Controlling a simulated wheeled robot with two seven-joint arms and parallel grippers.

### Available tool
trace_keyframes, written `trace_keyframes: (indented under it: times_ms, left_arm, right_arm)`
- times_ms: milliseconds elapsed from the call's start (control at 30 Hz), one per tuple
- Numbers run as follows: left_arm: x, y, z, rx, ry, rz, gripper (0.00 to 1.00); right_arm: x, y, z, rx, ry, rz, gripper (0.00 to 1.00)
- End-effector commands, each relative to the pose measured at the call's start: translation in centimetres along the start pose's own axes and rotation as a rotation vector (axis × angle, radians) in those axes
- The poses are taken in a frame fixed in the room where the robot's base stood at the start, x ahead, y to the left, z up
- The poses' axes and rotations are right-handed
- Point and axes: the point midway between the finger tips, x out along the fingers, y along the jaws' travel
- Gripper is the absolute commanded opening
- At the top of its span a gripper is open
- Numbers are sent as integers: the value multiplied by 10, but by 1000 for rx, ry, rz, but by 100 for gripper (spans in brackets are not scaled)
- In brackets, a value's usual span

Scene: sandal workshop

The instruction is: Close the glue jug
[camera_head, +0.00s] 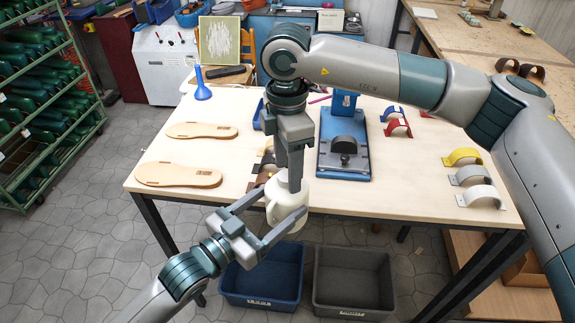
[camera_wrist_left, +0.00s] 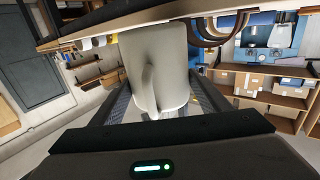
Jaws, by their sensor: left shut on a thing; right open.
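Two sandal soles (camera_head: 179,175) lie on the table's left part. A blue press (camera_head: 343,160) stands right of the jug, with coloured straps (camera_head: 470,175) farther right. A blue funnel (camera_head: 201,85) stands at the back left. Blue (camera_head: 262,277) and grey (camera_head: 353,282) crates are below the front edge.

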Motion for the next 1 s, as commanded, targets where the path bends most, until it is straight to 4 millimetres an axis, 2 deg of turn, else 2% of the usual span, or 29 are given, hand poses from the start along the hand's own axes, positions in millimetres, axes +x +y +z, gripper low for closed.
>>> trace_keyframes:
  times_ms: [267,467,800,1000]
  left_arm:
    - [0,0,-1,1,3,0,7]
    - [0,0,-1,1,3,0,7]
    - [0,0,-1,1,3,0,7]
    - [0,0,-1,1,3,0,7]
  right_arm:
    - [-11,0,0,-1,0,1,51]
    - [-38,1,0,0,-1,3,51]
    - [-96,1,0,0,0,2,51]
    - [-116,1,0,0,0,0,51]
